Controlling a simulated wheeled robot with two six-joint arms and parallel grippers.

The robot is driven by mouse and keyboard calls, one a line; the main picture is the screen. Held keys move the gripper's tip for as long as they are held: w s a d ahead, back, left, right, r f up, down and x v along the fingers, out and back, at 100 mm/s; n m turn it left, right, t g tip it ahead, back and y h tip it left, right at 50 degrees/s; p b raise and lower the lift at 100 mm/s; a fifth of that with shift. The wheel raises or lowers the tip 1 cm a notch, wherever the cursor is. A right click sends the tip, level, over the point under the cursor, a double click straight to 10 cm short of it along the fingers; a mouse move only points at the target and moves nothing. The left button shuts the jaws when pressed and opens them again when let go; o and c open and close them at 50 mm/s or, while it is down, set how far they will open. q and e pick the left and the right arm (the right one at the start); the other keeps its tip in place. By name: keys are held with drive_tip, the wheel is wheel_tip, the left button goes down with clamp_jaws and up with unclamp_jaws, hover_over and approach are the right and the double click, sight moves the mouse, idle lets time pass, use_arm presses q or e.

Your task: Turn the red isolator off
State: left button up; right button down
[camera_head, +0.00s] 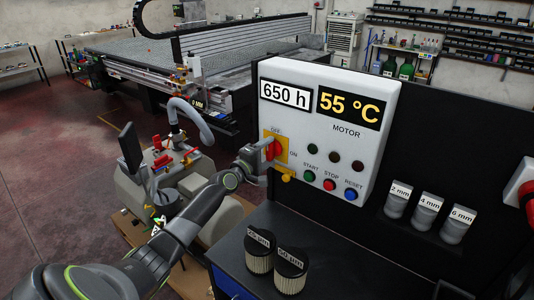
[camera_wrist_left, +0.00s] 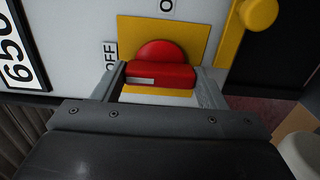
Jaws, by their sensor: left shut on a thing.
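The red isolator (camera_head: 270,149) is a rotary handle on a yellow plate (camera_head: 282,155) at the left edge of the white control panel. OFF is printed above it and ON to its right. My left gripper (camera_head: 262,151) reaches it from the left. In the left wrist view, the gripper's two fingers stand at either end of the red handle (camera_wrist_left: 160,74), shut on it. The handle lies crosswise there, its white mark at the end on the OFF label's side. In the head view it looks about upright, partly hidden by the gripper.
A yellow knob (camera_head: 288,178) sits just below the plate. Green, red and blue buttons (camera_head: 329,184) are to the right under display signs. Two labelled filters (camera_head: 291,271) stand on the dark bench below. A grey machine (camera_head: 150,190) stands left of the panel.

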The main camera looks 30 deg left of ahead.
use_arm(q)
drive_tip(key=o, duration=1)
drive_tip(key=shift+s+a, duration=0.1)
drive_tip(key=shift+s, duration=0.45)
drive_tip(key=s+p, duration=0.1)
drive_tip(key=s, duration=0.4)
drive_tip(key=s+p, duration=0.2)
drive_tip(key=s, duration=0.4)
drive_tip(key=s+a+p, duration=0.1)
drive_tip(key=s, duration=0.4)
drive_tip(key=shift+s+a+p, duration=0.1)
drive_tip(key=shift+s+p, duration=0.05)
drive_tip(key=shift+p, duration=0.15)
